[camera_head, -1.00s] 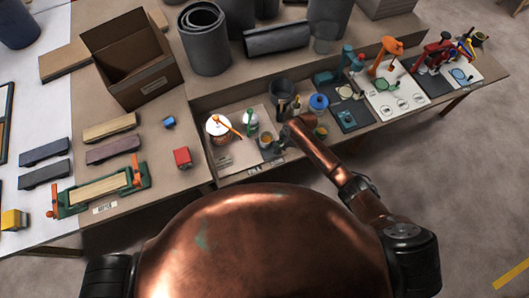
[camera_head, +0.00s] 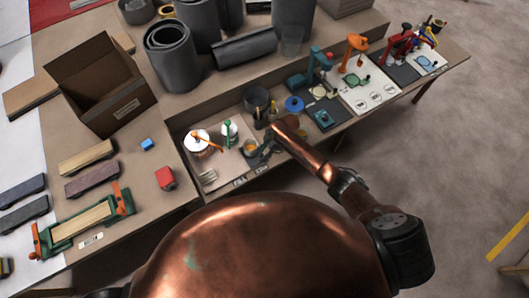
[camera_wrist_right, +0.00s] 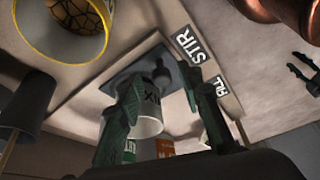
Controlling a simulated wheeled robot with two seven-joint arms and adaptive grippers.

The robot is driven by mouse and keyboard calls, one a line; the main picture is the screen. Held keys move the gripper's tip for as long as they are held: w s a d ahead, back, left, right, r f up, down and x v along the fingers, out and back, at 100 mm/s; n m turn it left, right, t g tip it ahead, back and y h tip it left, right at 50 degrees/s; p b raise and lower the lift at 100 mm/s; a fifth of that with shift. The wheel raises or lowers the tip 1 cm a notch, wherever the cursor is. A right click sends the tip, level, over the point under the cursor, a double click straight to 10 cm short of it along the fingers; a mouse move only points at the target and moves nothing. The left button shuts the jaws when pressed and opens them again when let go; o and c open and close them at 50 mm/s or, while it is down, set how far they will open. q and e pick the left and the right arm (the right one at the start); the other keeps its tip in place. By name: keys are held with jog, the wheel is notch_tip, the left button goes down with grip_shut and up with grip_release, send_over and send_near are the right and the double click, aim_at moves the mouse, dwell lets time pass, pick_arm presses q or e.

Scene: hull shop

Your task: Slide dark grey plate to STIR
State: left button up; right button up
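A dark grey plate (camera_wrist_right: 189,76) shows in part in the wrist view, beneath a white cup (camera_wrist_right: 149,122) with dark lettering. The STIR label (camera_wrist_right: 194,45) lies close to the plate, and the FILL label (camera_wrist_right: 216,94) is farther along the same edge.
A white pot (camera_head: 197,146) with an orange handle and a green-handled container (camera_head: 229,132) stand left of the cup. A dark grey tool holder (camera_head: 256,99) and a blue-lidded jar (camera_head: 294,104) stand behind. A red block (camera_head: 165,178) lies farther left.

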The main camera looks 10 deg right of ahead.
jog(key=v, duration=1.2)
